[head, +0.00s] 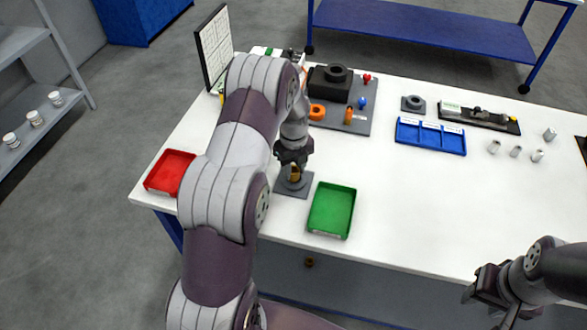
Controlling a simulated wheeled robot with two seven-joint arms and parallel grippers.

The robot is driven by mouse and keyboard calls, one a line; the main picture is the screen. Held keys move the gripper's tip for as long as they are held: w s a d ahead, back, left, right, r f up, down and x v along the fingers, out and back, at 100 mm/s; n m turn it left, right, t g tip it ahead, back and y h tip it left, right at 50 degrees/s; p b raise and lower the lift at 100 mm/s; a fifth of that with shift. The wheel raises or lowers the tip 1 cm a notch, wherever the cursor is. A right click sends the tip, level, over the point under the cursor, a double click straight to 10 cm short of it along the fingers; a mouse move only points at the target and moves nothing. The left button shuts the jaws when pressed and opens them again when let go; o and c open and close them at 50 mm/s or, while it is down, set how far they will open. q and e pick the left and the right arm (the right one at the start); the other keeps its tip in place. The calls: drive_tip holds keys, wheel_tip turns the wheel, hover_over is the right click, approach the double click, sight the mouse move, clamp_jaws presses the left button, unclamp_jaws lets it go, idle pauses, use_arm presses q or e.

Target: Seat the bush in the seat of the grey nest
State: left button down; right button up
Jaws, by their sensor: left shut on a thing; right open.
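A small brass-coloured bush (294,172) is between the fingers of my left gripper (294,166), which is shut on it and points down. Directly below is a square grey nest (287,189) on the white table; the gripper and bush hide its middle. The bush looks upright, at or just above the nest; I cannot tell whether it is down in the seat. My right gripper (484,290) is open and empty, off the table's front edge at the lower right.
A green tray (332,210) stands just right of the nest, a red tray (170,173) at the left. Behind are a grey board (360,121) with coloured parts, a small dark ring block (413,103) and a blue divided tray (431,136). The table's right front is clear.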

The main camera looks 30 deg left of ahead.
use_arm(q)
drive_tip(key=shift+w+d+f, duration=0.1)
drive_tip(key=shift+w+f, duration=0.05)
drive_tip(key=shift+f, duration=0.8)
drive_tip(key=shift+f, duration=0.1)
drive_tip(key=c, duration=0.7)
unclamp_jaws()
drive_tip(key=shift+c, duration=0.2)
